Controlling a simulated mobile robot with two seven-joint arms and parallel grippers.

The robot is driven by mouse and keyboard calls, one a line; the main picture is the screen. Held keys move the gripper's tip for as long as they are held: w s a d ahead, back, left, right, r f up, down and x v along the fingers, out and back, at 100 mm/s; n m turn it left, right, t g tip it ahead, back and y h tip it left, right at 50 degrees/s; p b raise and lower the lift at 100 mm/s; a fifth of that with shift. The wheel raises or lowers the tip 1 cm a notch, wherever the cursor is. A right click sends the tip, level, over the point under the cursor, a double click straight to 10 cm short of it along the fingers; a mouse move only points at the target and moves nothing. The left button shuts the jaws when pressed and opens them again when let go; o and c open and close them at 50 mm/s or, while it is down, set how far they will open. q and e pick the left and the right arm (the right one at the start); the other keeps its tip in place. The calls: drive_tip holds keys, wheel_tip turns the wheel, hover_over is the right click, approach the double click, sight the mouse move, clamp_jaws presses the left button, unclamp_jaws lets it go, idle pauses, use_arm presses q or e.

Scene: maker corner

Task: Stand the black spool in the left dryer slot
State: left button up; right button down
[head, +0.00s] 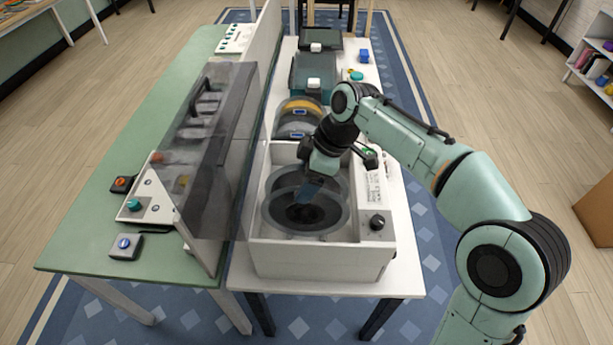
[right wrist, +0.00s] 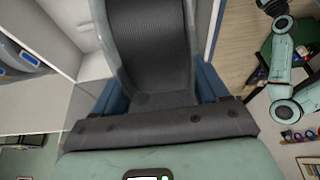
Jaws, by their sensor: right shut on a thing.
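The black spool (head: 285,217) has clear grey flanges around a dark winding. In the head view it is inside the white open-topped dryer box (head: 318,262), with a round face turned largely up toward the camera. My right gripper (head: 306,194) reaches down from the right and is shut on the spool. In the right wrist view the black winding (right wrist: 150,45) fills the space ahead of the fingers, between two flanges. The slots and the spool's underside are hidden, so I cannot tell whether it touches the floor of the box. My left gripper is not in view.
A yellow spool (head: 301,105) and a grey spool (head: 294,127) stand just behind the dryer. A black knob (head: 377,222) is on its right panel.

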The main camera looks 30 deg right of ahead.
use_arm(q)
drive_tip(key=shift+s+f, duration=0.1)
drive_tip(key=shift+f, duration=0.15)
use_arm(e)
drive_tip(key=shift+f, duration=0.25)
unclamp_jaws()
drive_tip(key=shift+f, duration=0.15)
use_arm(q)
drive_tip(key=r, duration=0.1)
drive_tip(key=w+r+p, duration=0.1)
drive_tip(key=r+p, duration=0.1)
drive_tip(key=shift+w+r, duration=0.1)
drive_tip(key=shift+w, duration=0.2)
use_arm(e)
drive_tip(key=v, duration=1.3)
drive_tip(key=shift+s+r, duration=0.2)
drive_tip(key=shift+r, duration=0.05)
